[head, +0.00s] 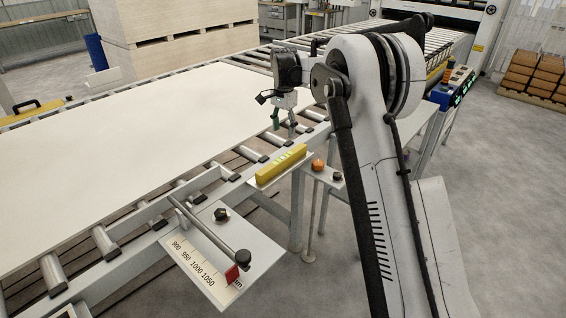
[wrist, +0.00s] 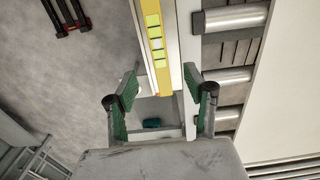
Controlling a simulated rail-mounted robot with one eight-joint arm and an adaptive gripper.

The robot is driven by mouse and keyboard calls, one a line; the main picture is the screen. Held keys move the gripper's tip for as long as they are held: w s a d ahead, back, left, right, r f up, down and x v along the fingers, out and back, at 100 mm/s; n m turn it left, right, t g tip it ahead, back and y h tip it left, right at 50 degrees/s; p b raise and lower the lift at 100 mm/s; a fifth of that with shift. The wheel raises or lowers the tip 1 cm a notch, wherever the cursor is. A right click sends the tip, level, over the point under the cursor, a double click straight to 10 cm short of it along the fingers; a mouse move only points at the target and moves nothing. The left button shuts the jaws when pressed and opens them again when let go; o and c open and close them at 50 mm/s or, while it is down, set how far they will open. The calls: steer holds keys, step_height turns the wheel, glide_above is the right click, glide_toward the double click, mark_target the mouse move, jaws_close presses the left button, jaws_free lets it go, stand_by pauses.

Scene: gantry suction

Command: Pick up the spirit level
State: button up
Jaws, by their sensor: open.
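The spirit level (head: 280,163) is a yellow bar with pale green vials. It lies on a narrow light shelf beside the roller conveyor in the head view. In the wrist view the spirit level (wrist: 156,45) runs from the top edge down to between the fingertips. My gripper (head: 283,125) is above and behind the level in the head view. In the wrist view my gripper (wrist: 158,88) is open, with green-padded fingers on either side of the level's near end. No contact with the level shows.
A large white board (head: 130,140) lies on the rollers at the left. An orange knob (head: 318,165) and a dark knob stand right of the shelf. A scale plate (head: 215,268) with a red stop is in front. Rollers (wrist: 235,18) lie right of the level.

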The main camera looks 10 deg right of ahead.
mark_target(283, 158)
step_height(283, 158, down, 8)
steer(key=shift+f, duration=0.1)
steer(key=shift+s+a+f+b, duration=0.1)
steer(key=shift+s+f, duration=0.05)
steer(key=shift+f, duration=0.75)
steer(key=shift+s+a+f+b, duration=0.1)
steer(key=shift+f+b, duration=0.05)
steer(key=shift+f, duration=0.7)
steer(key=shift+s+a+f+b, duration=0.1)
steer(key=shift+s+f, duration=0.05)
steer(key=shift+f, duration=0.75)
jaws_close()
